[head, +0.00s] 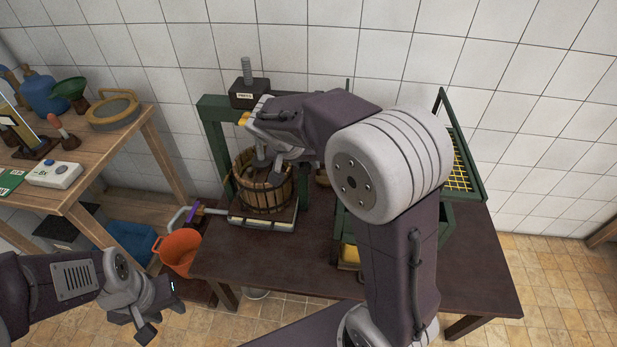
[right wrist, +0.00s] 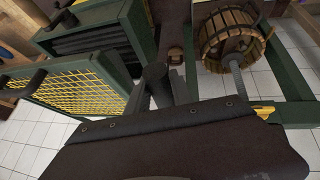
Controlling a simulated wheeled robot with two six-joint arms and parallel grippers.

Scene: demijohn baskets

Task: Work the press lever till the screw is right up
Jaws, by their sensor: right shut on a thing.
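The press stands at the table's left: a green frame (head: 214,140), a black head block (head: 248,93) with a label, and a threaded screw (head: 246,70) rising above it. Below is a slatted wooden basket (head: 262,186), with the screw's lower shaft (right wrist: 236,76) showing in the right wrist view. My right gripper (head: 262,118) is at the press head, shut on what seems to be the press lever; the lever is mostly hidden. A yellow piece (head: 244,118) shows beside it. My left gripper (head: 160,309) is open and empty, low at the left, away from the press.
An orange bucket (head: 180,250) stands by the table's left edge. A green frame with yellow mesh (head: 458,165) stands on the table's right. A wooden bench (head: 110,148) at left holds a funnel (head: 70,88), a sieve and other items. The dark table's (head: 280,265) front is clear.

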